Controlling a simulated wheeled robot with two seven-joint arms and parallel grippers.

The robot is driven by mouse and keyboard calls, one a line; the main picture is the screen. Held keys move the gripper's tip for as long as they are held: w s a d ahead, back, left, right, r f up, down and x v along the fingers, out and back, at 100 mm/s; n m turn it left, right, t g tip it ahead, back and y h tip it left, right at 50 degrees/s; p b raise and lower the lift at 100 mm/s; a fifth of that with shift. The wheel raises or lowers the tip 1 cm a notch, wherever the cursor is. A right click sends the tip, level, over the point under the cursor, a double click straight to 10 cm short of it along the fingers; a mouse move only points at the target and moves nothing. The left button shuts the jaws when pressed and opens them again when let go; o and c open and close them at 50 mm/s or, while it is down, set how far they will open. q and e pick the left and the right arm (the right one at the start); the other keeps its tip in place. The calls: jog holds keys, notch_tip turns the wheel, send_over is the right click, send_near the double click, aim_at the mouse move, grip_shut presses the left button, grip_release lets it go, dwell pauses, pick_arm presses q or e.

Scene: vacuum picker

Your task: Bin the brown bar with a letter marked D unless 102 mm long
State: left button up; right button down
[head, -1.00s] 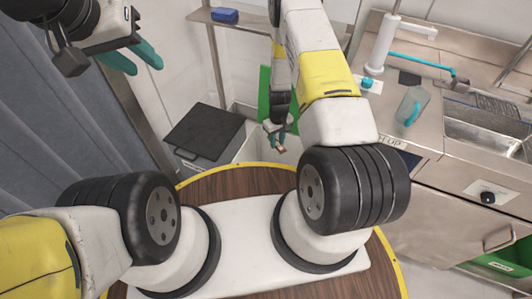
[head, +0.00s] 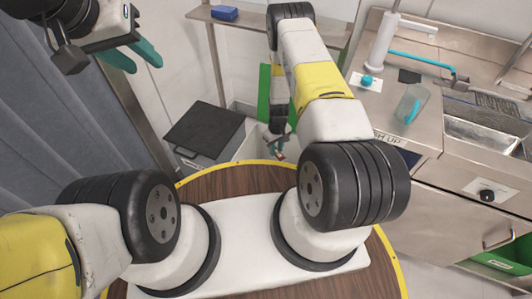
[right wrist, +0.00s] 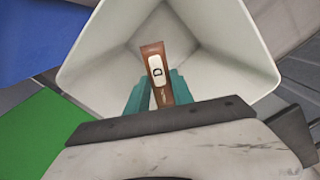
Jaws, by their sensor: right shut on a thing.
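My right gripper (right wrist: 158,95) is shut on a brown bar (right wrist: 167,90), held between its teal fingertips. The bar has a pale label with a dark letter that looks like a D, turned sideways, and small marks below it that I cannot read. In the right wrist view the bar is in front of the open mouth of a white bin (right wrist: 215,75), apart from its walls as far as I can tell. In the head view the right gripper (head: 275,140) is low beyond the round table, the bar barely visible. My left gripper (head: 131,57) is open and empty at upper left.
A dark-lidded grey container (head: 204,130) stands left of the right gripper. A green panel (head: 264,88) is behind it. A shelf with a blue box (head: 224,13) is at the back. A sink counter (head: 430,125) is on the right. The round wooden table (head: 230,185) is in front.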

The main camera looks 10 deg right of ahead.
jog(key=c, duration=1)
grip_release()
notch_tip(320, 180, up, 8)
jog(key=shift+f, duration=0.1)
